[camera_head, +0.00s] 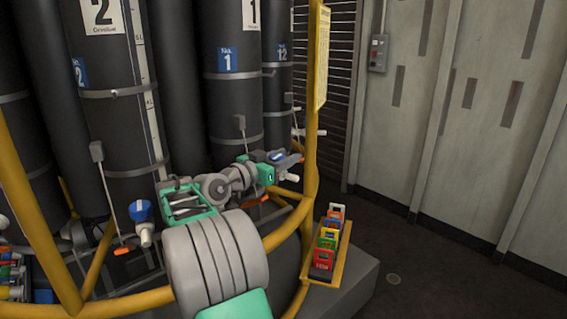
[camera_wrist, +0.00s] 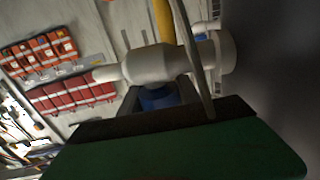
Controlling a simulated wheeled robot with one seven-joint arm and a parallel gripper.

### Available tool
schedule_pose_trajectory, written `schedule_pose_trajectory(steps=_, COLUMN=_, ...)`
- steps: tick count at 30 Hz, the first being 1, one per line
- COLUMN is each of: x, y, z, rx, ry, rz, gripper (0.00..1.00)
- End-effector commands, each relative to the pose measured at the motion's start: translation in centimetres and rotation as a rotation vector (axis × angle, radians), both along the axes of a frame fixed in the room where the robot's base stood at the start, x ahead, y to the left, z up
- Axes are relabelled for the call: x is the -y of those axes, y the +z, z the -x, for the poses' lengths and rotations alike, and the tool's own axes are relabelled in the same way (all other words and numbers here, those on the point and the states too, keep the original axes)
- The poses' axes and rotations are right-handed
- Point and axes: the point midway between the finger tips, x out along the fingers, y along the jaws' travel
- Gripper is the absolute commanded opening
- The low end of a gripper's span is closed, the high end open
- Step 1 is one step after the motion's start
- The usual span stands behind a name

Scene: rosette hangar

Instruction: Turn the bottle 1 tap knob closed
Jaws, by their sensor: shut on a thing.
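Bottle 1 (camera_head: 232,105) is a tall dark cylinder with a blue number 1 label, held by grey straps. My gripper (camera_head: 284,160) is at its lower right, at the tap. In the wrist view, the blue tap knob (camera_wrist: 158,98) sits between the dark fingers of my gripper (camera_wrist: 160,104), which are shut on it. The pale grey tap body (camera_wrist: 152,64) lies just beyond the knob. A little of the blue knob also shows in the head view (camera_head: 277,156). The fingers hide much of the knob, so its turn angle cannot be told.
Yellow rails (camera_head: 312,110) run close beside and below my arm. Bottle 2 (camera_head: 118,120) stands left, its blue-knobbed tap (camera_head: 142,210) near my forearm. A yellow tray (camera_head: 342,262) with coloured tags stands lower right. The floor at right is clear.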

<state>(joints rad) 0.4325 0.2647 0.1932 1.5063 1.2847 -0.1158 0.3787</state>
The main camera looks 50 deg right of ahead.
Motion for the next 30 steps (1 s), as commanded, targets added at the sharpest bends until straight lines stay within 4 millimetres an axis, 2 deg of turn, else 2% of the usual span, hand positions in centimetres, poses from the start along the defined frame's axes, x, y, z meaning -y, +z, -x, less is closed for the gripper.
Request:
schedule_pose_trajectory(steps=18, x=0.04, y=0.03, z=0.16, rx=-0.002, ry=-0.047, rz=0.001, gripper=0.0)
schedule_pose_trajectory(steps=19, x=0.04, y=0.03, z=0.16, rx=-0.002, ry=-0.047, rz=0.001, gripper=0.42)
schedule_pose_trajectory(steps=22, x=0.04, y=0.03, z=0.16, rx=-0.002, ry=-0.047, rz=0.001, gripper=0.48)
schedule_pose_trajectory(steps=30, x=0.01, y=0.39, z=0.12, rx=-0.001, ry=-0.046, rz=0.001, gripper=0.48)
